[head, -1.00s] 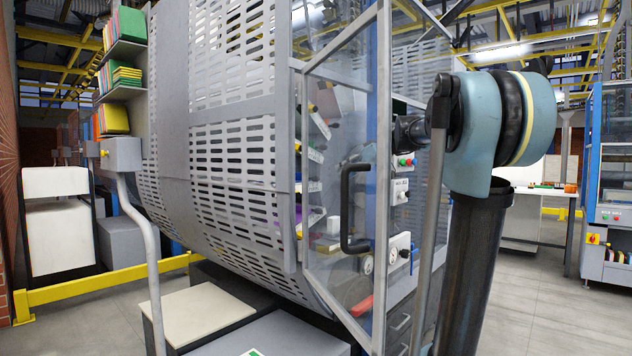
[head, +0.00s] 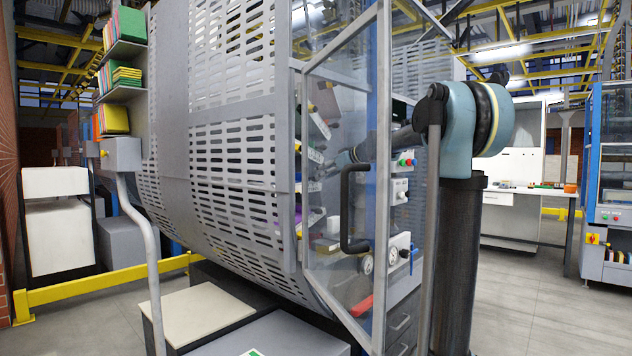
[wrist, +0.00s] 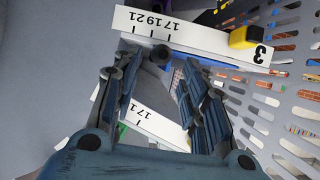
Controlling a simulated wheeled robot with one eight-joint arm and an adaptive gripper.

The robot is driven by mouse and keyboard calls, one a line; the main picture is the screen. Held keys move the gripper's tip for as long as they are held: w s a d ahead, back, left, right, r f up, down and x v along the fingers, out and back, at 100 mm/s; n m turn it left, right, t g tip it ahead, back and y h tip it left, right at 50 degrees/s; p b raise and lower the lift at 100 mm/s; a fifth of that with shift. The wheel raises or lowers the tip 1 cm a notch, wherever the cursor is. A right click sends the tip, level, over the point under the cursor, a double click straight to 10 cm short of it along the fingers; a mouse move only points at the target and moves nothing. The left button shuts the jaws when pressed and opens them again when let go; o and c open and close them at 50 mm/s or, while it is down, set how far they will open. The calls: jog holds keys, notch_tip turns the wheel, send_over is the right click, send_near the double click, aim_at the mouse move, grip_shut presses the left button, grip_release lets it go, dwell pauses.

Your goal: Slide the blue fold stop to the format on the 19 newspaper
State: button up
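In the wrist view, a white scale strip (wrist: 200,36) printed 17, 19, 21 runs across the top, upside down, with a 3 at its right end. A yellow block (wrist: 243,37) sits on this strip near the 3. A second white scale strip (wrist: 150,124) shows lower, partly hidden behind my fingers. My gripper (wrist: 160,68) is open, its two fingers apart. A small dark round knob (wrist: 160,54) shows between the fingertips; I cannot tell whether it is touched. In the head view, my gripper (head: 340,162) is behind the clear panel, beside the strips.
A slotted grey guard (head: 235,150) curves around the machine's left side. A clear framed door panel (head: 335,255) with a black handle (head: 347,210) stands in front of my arm. Gauges and buttons line the post at the right. Open floor lies further right.

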jog(key=shift+x, duration=2.8)
